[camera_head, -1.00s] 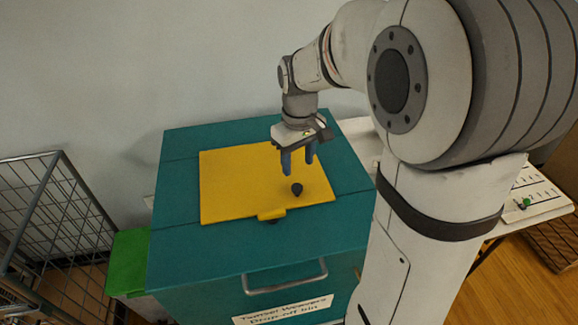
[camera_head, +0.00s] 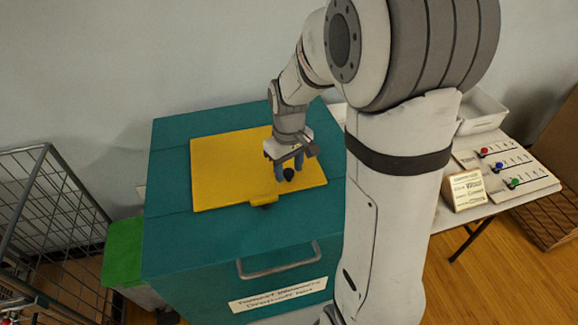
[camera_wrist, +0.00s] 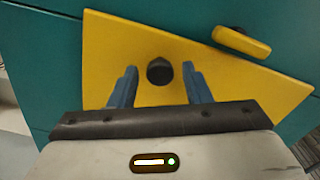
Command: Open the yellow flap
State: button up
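The yellow flap (camera_head: 225,170) lies flat and closed on top of the teal drop-off bin (camera_head: 180,232). A yellow tab (camera_head: 263,199) sits at its front edge, and it also shows in the wrist view (camera_wrist: 241,41). A black knob (camera_head: 289,174) stands on the flap toward its right side. My gripper (camera_head: 285,168) points down over the knob. In the wrist view the two blue fingers of my gripper (camera_wrist: 158,86) are apart, with the knob (camera_wrist: 159,71) in line with the gap between them. I cannot tell whether either finger touches the knob.
The bin has a metal handle (camera_head: 280,262) and a white label (camera_head: 278,295) on its front. A wire cage (camera_head: 50,215) and a green-lidded box (camera_head: 123,252) stand at the left. At the right is a white table with a sign (camera_head: 465,189), a slider board (camera_head: 507,174) and a white tray (camera_head: 482,112).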

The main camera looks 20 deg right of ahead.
grip_shut()
jog(key=shift+r, duration=0.15)
